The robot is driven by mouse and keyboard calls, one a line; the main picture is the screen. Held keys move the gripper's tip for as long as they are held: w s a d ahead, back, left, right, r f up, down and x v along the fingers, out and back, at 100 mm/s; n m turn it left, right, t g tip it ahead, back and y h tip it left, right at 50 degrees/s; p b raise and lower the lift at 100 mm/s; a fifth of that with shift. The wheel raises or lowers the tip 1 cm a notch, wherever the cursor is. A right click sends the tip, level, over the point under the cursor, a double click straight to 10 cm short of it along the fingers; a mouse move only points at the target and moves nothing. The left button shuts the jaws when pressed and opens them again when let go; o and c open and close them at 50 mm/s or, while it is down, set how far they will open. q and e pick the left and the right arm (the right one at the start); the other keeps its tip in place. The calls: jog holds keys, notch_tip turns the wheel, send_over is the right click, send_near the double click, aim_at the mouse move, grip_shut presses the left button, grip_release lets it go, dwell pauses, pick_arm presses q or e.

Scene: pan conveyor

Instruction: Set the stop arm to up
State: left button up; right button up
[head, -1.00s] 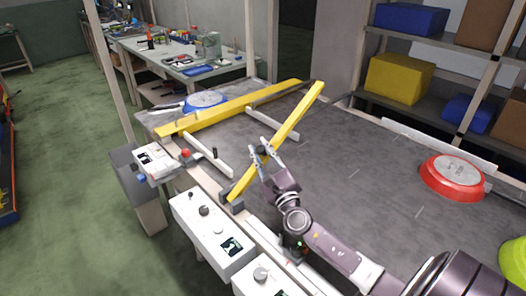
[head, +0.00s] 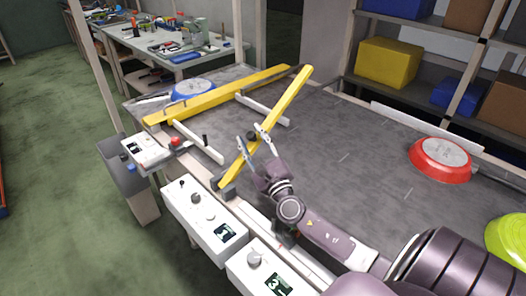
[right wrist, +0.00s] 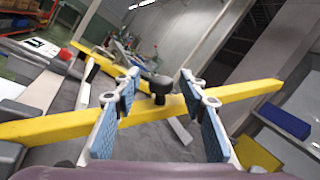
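The stop arm (head: 284,98) is a yellow bar in the head view, lying diagonally over the grey conveyor from a dark pivot at its near end. It carries a black knob (head: 251,135). In the right wrist view, the bar (right wrist: 245,91) crosses the picture, with the knob (right wrist: 160,86) standing between my fingers. My right gripper (head: 251,134) is open, its fingers on either side of the knob with gaps; it also shows in the right wrist view (right wrist: 159,74). I cannot tell how deep the knob sits between them. My left gripper is out of view.
A yellow rail (head: 215,95) crosses the conveyor (head: 350,190) farther back, with a blue pan (head: 194,88) behind it. A red pan (head: 441,158) and a green pan (head: 508,240) are at right. White control boxes (head: 203,215) line the near edge.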

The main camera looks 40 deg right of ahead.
jog(key=r+v, duration=0.3)
jog(key=v, duration=1)
jog(key=shift+s, duration=0.5)
jog(key=shift+a+f, duration=0.1)
jog(key=shift+f, duration=0.05)
jog(key=shift+c, duration=1.3)
jog(key=d+g+p, duration=0.1)
jog(key=d, duration=0.2)
jog(key=d+f+n+g+y+p, duration=0.1)
jog(key=d, duration=0.2)
jog(key=d+f+g+p, duration=0.1)
jog(key=d+p, duration=0.1)
jog(key=d, duration=0.1)
jog(key=shift+w+n+y, duration=0.3)
jog(key=shift+y, duration=0.1)
grip_shut()
jog(key=w+d+r+g+y+p, duration=0.1)
jog(key=w+d+r+g+p, duration=0.15)
jog(key=d, duration=0.45)
jog(key=w+a, duration=0.1)
jog(key=w, duration=0.7)
jog(key=shift+w+a+r+p, duration=0.25)
jog(key=shift+w+r+p, duration=0.1)
jog(key=shift+p, duration=0.1)
